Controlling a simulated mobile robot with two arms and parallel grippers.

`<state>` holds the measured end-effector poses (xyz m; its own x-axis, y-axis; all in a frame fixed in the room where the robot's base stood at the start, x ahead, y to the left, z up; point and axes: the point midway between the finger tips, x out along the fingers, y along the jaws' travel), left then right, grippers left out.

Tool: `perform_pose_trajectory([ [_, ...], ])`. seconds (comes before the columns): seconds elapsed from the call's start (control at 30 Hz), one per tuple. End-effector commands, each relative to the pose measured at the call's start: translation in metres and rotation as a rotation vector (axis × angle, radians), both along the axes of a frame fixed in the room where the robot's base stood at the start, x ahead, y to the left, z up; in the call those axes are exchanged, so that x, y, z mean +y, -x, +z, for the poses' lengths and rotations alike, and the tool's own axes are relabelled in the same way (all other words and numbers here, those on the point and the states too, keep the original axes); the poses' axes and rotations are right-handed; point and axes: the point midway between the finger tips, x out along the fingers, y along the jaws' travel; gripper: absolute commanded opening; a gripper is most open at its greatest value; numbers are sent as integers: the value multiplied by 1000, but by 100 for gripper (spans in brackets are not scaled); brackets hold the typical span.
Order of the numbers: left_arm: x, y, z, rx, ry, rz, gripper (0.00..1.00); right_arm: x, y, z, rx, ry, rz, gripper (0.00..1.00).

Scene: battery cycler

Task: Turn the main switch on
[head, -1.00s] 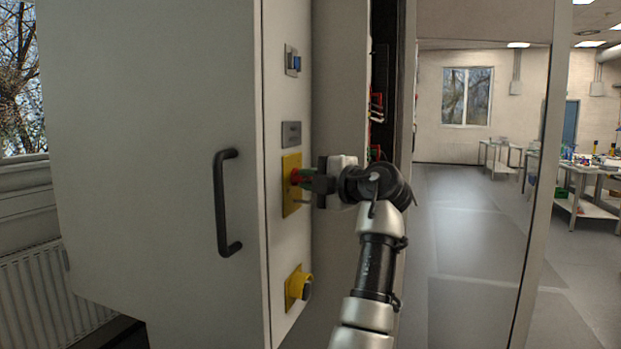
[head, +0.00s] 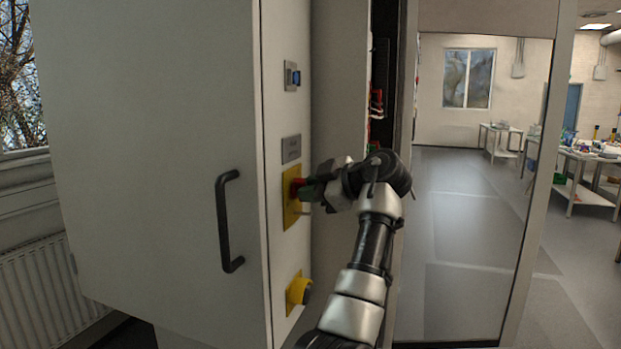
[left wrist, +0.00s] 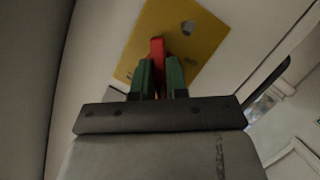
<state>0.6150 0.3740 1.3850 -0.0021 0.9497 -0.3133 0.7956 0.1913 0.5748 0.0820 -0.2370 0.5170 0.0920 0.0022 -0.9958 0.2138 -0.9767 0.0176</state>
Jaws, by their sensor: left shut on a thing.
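The main switch is a red handle on a yellow plate (head: 291,212) on the narrow side panel of the white cabinet. My left gripper (head: 306,190) is at the plate, shut on the red handle. In the left wrist view, the red handle (left wrist: 157,48) sits between the two green fingertips of the gripper (left wrist: 158,77). The yellow plate (left wrist: 205,50) lies behind it and looks tilted in that view. The gripper hides part of the handle in the head view. My right gripper is not in view.
A yellow-plated rotary knob (head: 297,290) sits lower on the panel, and a small blue switch (head: 293,77) sits higher. A black door handle (head: 226,222) sticks out from the cabinet front (head: 150,130). Open floor (head: 460,215) shows beyond the glass at right.

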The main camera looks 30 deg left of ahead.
Motion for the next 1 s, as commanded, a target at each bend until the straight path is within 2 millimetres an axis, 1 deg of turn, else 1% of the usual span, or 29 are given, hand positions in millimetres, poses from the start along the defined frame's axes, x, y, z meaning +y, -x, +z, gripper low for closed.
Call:
perform_pose_trajectory([
  [0.03, 0, -1, 5, 48, 12, 1, 0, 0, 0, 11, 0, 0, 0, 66],
  [0.1, 1, -1, 5, 114, 27, 2, 0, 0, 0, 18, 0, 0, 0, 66],
  [0.5, 1, -3, 4, 435, 104, 1, 0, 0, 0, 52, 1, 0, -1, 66],
  [0.73, 1, -3, 3, 548, 132, 0, 0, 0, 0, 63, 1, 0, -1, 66],
  [1.0, 1, -4, 1, 606, 146, 0, 0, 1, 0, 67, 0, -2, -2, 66],
])
